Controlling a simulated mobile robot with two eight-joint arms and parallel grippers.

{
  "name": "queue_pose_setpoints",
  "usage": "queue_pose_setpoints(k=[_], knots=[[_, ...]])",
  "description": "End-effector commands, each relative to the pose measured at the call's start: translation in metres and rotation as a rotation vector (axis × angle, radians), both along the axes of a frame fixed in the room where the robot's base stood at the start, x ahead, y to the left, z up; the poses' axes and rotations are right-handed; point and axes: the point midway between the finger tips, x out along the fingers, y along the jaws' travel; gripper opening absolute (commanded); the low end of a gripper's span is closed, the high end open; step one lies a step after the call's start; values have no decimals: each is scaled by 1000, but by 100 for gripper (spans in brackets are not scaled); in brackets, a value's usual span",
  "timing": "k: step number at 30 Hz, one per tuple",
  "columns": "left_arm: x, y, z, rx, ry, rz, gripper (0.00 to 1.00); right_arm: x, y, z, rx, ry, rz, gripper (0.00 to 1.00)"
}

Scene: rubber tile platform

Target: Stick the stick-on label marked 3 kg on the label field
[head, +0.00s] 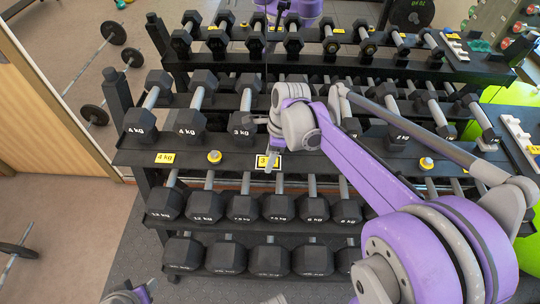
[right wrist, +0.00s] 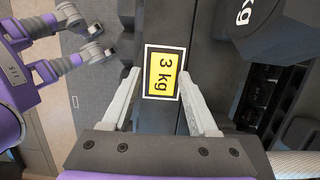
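The yellow 3 kg label (head: 268,162) lies on the front edge of the rack's middle shelf. In the right wrist view the label (right wrist: 164,74) sits inside the white-bordered black label field (right wrist: 146,72), with a dark margin around it. My right gripper (head: 271,151) is right at the label. Its two pale fingers (right wrist: 160,88) are spread on either side of the field and do not appear to pinch the label. My left gripper (right wrist: 94,40) shows at the left of the wrist view, its fingers apart and empty, away from the label.
Black dumbbells (head: 190,121) fill the shelves above and below the label. A yellow 4 kg label (head: 165,157) is on the same shelf edge at left. My right arm crosses the rack's right side.

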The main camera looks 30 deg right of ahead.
Motion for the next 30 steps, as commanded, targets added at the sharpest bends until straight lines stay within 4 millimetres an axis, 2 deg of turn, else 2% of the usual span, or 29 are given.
queue_pose_setpoints(k=[13, 17, 20, 30], knots=[[0, 0, 0, 0, 0, 0, 50, 3, -2, 1, -5, -10, -3, 76], [0, 0, 1, 0, 0, 0, 50, 3, -3, 8, -5, -10, -3, 76], [1, 0, 3, 0, -1, 0, 50, 0, -5, 22, -4, -8, -3, 76], [2, 0, 8, 0, -4, 0, 50, -9, -15, 86, -3, -5, -1, 76]])
